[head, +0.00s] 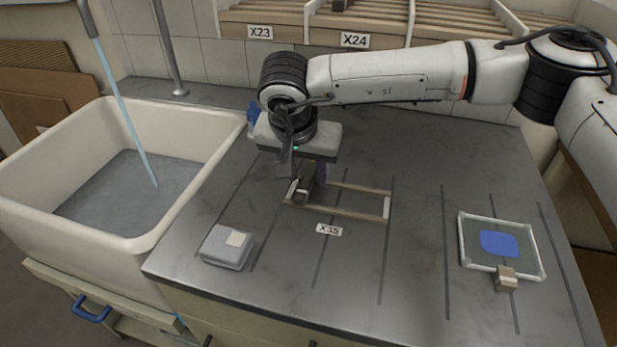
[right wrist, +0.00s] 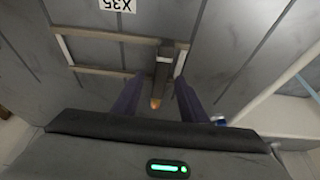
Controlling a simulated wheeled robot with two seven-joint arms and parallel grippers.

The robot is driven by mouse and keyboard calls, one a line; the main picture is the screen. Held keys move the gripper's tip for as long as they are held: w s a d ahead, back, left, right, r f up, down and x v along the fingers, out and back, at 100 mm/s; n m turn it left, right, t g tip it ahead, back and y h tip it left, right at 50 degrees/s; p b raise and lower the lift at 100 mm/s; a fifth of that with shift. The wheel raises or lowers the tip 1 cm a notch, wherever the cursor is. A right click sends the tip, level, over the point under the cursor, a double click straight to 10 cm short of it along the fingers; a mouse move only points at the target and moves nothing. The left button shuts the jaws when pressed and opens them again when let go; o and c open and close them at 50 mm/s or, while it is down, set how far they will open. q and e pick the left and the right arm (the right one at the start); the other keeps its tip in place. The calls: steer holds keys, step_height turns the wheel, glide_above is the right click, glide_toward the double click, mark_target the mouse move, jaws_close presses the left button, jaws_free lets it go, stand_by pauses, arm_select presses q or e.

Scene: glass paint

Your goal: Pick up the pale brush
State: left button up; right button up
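A light wooden rack (head: 345,212) lies on the grey worktop, behind the label X35. My right gripper (head: 308,180) is above that end, pointing down. In the right wrist view its two dark fingers (right wrist: 157,88) are apart, one on each side of the item, with gaps visible. My left gripper is out of view.
A grey box (head: 227,247) sits near the worktop's front edge. A framed pane (head: 475,256) with a blue patch and a small tan block lies at right. Shelves stand behind.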

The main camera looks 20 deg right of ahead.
steer(key=shift+f+b, duration=0.25)
steer(key=shift+b, duration=0.1)
stand_by(0.5)
jaws_close()
